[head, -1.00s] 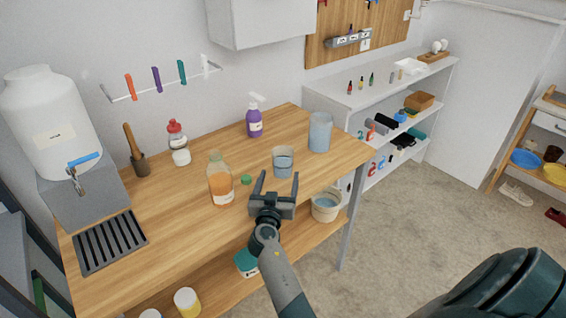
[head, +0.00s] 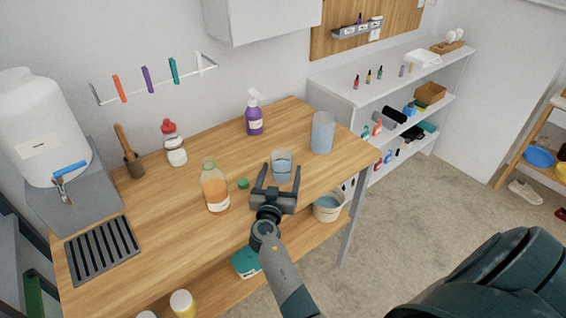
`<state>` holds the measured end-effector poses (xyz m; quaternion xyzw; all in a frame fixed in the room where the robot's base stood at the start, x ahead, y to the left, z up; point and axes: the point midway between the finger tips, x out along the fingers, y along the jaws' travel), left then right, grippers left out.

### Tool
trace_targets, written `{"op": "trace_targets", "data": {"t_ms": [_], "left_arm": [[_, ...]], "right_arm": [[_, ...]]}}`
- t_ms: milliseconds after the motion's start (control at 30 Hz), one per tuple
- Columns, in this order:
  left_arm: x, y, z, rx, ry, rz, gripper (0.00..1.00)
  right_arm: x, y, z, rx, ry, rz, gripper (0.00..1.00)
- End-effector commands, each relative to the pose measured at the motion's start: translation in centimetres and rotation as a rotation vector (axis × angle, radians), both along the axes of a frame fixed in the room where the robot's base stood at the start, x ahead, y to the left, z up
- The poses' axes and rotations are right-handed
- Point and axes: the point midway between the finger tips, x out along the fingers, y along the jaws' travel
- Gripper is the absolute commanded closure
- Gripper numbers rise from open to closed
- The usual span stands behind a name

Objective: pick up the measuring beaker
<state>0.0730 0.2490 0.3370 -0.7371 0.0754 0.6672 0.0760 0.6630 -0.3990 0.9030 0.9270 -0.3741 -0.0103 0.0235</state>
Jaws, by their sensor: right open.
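A small clear beaker with bluish liquid (head: 282,166) stands upright on the wooden workbench (head: 165,217), near its front edge. A taller translucent bluish container (head: 322,133) stands to its right; I cannot read markings on either. My right gripper (head: 280,179) is open at the bench's front edge, its fingers pointing at the small beaker. In the picture the fingertips flank the beaker's lower part, with nothing gripped; whether they touch it I cannot tell. My left gripper is not in view.
A bottle with orange liquid (head: 214,188) and a green cap (head: 243,183) are left of the beaker. A purple spray bottle (head: 254,116) stands behind. A bucket (head: 327,207) sits on the lower shelf. Bare bench top lies between the orange bottle and the drain grille (head: 102,249).

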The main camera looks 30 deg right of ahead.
Motion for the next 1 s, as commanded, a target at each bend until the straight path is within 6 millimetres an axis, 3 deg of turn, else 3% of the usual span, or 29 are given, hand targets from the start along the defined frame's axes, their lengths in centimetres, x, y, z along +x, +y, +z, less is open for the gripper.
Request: {"op": "trace_targets", "data": {"t_ms": [400,600,1000], "left_arm": [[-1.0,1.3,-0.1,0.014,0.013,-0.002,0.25],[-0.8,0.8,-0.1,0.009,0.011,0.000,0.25],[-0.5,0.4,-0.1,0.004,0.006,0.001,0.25]], "right_arm": [[0.0,0.0,0.0,0.000,0.000,0.000,0.29],[0.0,0.0,0.0,0.000,0.000,0.000,0.75],[0.1,0.0,0.0,-0.001,-0.001,0.001,0.75]]}}
